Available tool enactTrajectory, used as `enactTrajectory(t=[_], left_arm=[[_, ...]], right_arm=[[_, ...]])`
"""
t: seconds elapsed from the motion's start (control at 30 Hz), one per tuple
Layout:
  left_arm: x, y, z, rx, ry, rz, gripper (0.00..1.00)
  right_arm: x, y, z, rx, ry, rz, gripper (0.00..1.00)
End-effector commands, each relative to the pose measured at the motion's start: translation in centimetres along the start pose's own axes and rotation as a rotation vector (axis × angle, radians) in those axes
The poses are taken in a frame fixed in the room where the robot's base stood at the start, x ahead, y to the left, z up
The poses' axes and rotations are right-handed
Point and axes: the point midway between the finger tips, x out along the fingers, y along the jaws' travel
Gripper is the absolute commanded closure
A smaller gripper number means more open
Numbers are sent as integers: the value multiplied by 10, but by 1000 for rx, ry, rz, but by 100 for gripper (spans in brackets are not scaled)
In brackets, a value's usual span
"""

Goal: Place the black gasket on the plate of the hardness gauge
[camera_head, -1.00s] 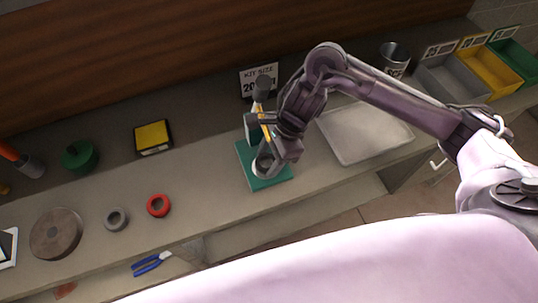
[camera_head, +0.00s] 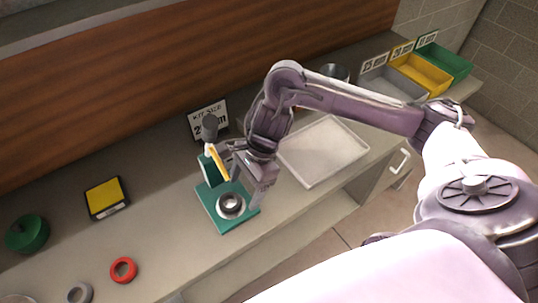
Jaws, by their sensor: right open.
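The hardness gauge (camera_head: 211,168) stands on the bench with a teal base, an upright column and a dark knob on top. A round pale plate (camera_head: 220,211) sits on its base. The black gasket (camera_head: 231,199), a dark ring, appears to lie on this plate, roughly flat. My right gripper (camera_head: 257,196) is open just right of the plate, its fingers pointing down and apart from the ring. Its arm comes in from the right. My left gripper is not in view.
A red ring (camera_head: 123,270) and a grey ring (camera_head: 80,292) lie at the lower left. A pale tray (camera_head: 322,152) is right; coloured bins (camera_head: 421,73) are beyond.

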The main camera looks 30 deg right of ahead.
Motion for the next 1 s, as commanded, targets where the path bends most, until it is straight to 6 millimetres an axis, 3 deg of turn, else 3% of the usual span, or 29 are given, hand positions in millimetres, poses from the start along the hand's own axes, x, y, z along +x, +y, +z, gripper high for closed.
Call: enactTrajectory(t=[0.03, 0.2, 0.4, 1.0], left_arm=[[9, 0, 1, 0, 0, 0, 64], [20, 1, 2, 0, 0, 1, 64], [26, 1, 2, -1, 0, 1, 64], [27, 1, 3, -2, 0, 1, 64]], right_arm=[[-1, -1, -16, 5, 5, -4, 29], [-16, 0, -49, 3, 3, -3, 29], [-29, 0, -73, 1, 1, -2, 29], [-33, 0, -80, -1, -1, -1, 29]])
